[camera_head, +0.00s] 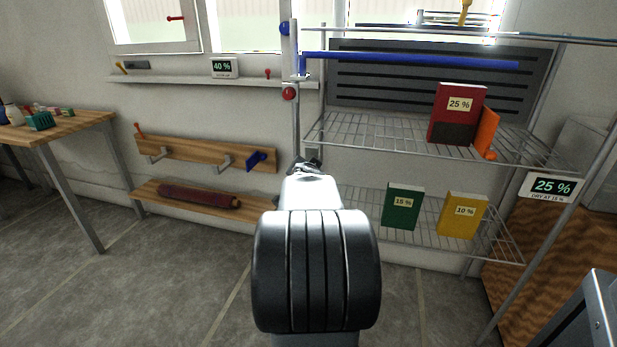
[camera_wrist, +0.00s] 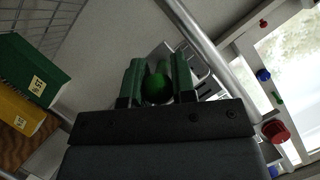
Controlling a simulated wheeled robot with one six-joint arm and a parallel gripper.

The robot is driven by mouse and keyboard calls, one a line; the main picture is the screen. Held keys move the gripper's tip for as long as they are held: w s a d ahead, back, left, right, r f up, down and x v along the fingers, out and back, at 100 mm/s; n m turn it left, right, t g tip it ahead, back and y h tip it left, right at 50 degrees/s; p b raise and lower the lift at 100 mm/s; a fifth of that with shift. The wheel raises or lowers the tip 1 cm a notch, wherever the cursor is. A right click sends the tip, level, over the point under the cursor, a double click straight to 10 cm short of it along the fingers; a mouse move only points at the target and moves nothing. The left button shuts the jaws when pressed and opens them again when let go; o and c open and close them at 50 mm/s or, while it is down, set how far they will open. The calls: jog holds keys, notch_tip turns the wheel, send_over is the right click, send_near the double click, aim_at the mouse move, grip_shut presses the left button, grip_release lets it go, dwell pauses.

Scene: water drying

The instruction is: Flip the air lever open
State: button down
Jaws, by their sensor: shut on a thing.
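My gripper (camera_wrist: 157,82) is shut on a round green knob (camera_wrist: 157,89), which sits between its two fingers in the wrist view. The knob appears to be the end of the air lever, but no label shows. The lever's arm and pivot are hidden or too dark to make out. In the head view my gripper (camera_head: 306,166) is at the wall beside the metal post (camera_head: 296,125), left of the wire rack. My arm hides the green knob there.
A red knob (camera_head: 289,93) and a blue knob (camera_head: 285,28) are on the post above my gripper. The wire rack (camera_head: 350,130) holds a red book (camera_head: 455,98), a green book (camera_head: 402,206) and a yellow book (camera_head: 462,214).

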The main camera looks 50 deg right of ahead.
dwell(0.4)
jog(key=c, duration=1)
grip_release()
jog(key=shift+c, duration=0.2)
jog(key=p+v, duration=0.6)
jog(key=v, duration=0.7)
jog(key=shift+s+a+p, duration=0.15)
jog(key=shift+a+p, duration=0.2)
jog(key=shift+r, duration=0.1)
